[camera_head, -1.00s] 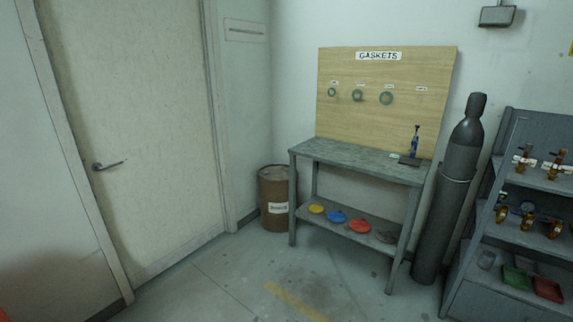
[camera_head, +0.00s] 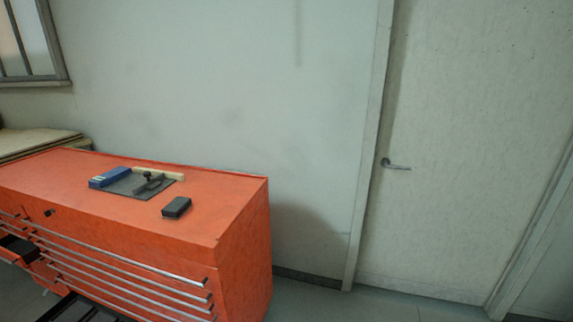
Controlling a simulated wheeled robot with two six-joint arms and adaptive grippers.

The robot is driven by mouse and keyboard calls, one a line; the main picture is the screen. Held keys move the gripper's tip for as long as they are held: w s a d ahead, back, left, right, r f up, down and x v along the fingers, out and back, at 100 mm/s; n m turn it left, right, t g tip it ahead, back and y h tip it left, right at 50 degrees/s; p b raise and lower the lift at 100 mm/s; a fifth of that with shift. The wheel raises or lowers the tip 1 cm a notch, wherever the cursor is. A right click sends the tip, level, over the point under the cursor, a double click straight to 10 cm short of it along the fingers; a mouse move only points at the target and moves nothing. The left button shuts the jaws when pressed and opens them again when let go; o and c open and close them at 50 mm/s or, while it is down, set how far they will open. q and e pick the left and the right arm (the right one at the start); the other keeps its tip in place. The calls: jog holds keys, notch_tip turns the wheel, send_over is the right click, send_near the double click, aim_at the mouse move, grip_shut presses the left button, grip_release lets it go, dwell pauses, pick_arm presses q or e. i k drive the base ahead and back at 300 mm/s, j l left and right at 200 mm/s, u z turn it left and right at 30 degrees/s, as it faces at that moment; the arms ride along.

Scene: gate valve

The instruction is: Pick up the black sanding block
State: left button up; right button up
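The black sanding block (camera_head: 176,207) lies on the top of the orange tool chest (camera_head: 222,205), toward its right front part. It is a small dark box shape, apart from the other items. Neither of my grippers shows in the head view.
Left of and behind the block, a dark mat (camera_head: 133,187) holds a blue box (camera_head: 109,177), a dark hand tool (camera_head: 149,184) and a pale bar (camera_head: 158,173). Drawers at the chest's lower left stand open. Clear floor lies before the closed door (camera_head: 460,150) at right.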

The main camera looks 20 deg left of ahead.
aim_at(174, 210)
jog(key=i+l+u, duration=0.1)
jog(key=i+u, duration=0.3)
jog(key=i+l+u, duration=0.1)
jog(key=u, duration=0.25)
jog(key=i+l+u, duration=0.6)
jog(key=u, duration=0.15)
